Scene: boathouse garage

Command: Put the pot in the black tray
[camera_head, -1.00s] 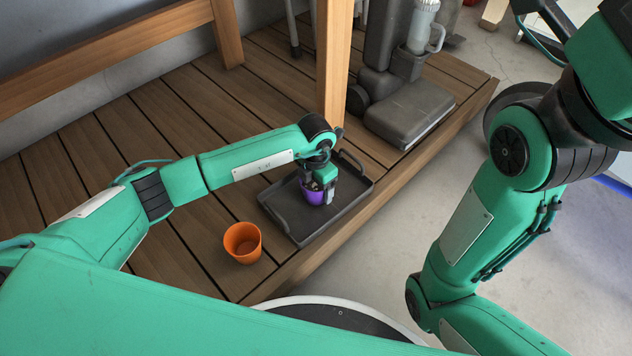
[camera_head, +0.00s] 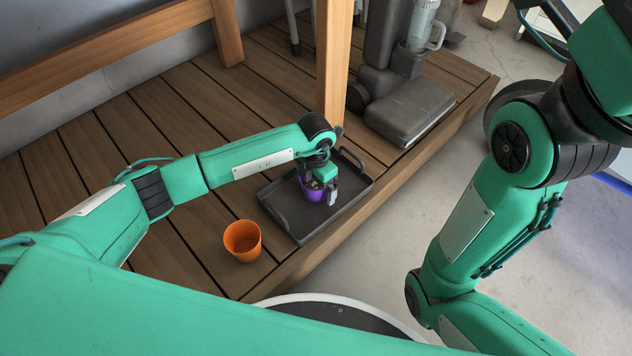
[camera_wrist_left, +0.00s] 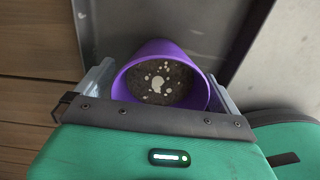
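A purple pot (camera_head: 313,194) with dark soil and pale specks stands in the black tray (camera_head: 296,229), upright as far as I can see. My left gripper (camera_wrist_left: 163,88) is around the pot, with one finger on each side of its rim. The fingers look spread slightly wider than the pot. In the head view my left gripper (camera_head: 323,186) hides part of the pot. The pot also shows in the left wrist view (camera_wrist_left: 160,52). My right arm shows at the right, but its gripper is out of view.
An orange pot (camera_head: 242,241) stands on the wooden deck left of the tray. A wooden post (camera_head: 333,70) rises behind the tray. A grey machine (camera_head: 405,105) stands on the deck at the back right. The deck's front edge runs close by the tray.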

